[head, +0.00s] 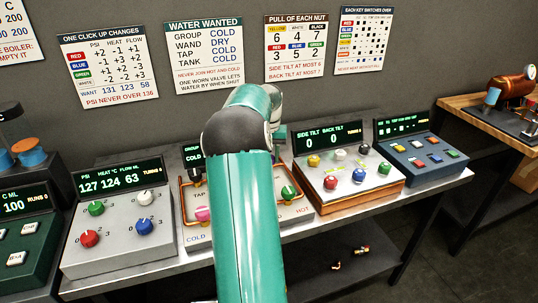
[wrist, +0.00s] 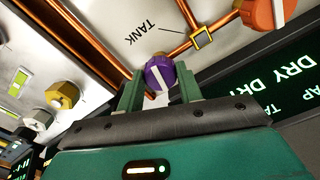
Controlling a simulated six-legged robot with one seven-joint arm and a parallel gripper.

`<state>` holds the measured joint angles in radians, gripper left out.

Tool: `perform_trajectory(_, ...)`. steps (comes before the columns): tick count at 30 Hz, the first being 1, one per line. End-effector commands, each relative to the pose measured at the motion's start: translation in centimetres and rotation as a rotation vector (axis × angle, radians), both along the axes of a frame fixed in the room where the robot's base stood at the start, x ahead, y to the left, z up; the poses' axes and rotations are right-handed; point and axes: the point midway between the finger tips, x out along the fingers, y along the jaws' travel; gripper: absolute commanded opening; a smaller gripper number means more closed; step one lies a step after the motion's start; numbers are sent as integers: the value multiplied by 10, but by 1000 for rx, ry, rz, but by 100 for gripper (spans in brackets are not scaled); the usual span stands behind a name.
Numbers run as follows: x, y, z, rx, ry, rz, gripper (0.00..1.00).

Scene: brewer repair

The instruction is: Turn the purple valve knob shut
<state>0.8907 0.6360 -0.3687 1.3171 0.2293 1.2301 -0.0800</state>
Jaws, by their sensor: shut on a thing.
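The purple valve knob (wrist: 160,73) shows in the wrist view, round with a white bar across its face. It sits beside copper piping on a light panel, below the printed word TANK. My gripper (wrist: 160,88) has its two green fingers on either side of the knob and is shut on it. The white bar is tilted slightly off the line of the fingers. In the head view my green arm hides the gripper and the purple knob.
An orange knob (wrist: 264,12) and a yellow square fitting (wrist: 202,37) are close by on the pipes. A dark display (wrist: 290,85) reading DRY is at the right. In the head view, a pink knob (head: 203,213) and green knob (head: 289,192) flank my arm.

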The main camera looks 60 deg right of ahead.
Motion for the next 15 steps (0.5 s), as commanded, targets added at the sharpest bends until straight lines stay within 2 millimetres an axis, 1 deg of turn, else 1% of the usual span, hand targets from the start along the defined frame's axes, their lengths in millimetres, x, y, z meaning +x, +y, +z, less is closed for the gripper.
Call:
perform_trajectory(6,0,-1,0,-2,-1,131,13)
perform_trajectory(15,0,-1,0,-2,-1,215,13)
